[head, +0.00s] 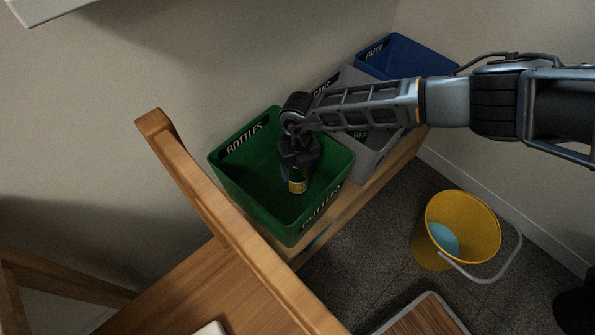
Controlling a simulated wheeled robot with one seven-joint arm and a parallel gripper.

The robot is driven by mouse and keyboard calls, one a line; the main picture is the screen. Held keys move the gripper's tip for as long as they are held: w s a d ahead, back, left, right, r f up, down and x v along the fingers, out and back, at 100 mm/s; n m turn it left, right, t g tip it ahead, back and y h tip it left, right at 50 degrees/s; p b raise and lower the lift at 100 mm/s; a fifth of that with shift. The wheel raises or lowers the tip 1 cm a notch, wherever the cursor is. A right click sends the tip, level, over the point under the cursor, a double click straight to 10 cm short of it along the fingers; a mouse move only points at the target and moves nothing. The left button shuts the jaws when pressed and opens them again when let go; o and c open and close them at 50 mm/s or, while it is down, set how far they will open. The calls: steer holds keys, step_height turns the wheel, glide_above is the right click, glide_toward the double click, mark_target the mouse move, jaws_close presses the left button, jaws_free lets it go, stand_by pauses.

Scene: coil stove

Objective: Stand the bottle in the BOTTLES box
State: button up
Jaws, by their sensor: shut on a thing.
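The green BOTTLES box (230,188) stands in the middle of the head view, with white-lettered labels on its back and front walls. My gripper (297,165) reaches down into the right part of this box. It is shut on the bottle (298,184), a dark one with a yellow band showing below the fingers. The bottle looks roughly upright inside the box walls. Its upper part is hidden by my gripper, and I cannot tell whether its base touches the box floor.
A grey box (369,166) stands right beside the green one, partly behind my arm, and a blue PAPER box (405,55) is beyond it. A wooden rail (225,220) runs close in front of the green box. A yellow bucket (462,222) stands on the dark floor at right.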

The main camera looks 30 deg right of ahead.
steer(key=shift+f, duration=0.45)
steer(key=shift+f, duration=0.15)
steer(key=o, duration=1.3)
step_height(320, 180, up, 12)
steer(key=p, duration=0.3)
steer(key=shift+d, duration=0.1)
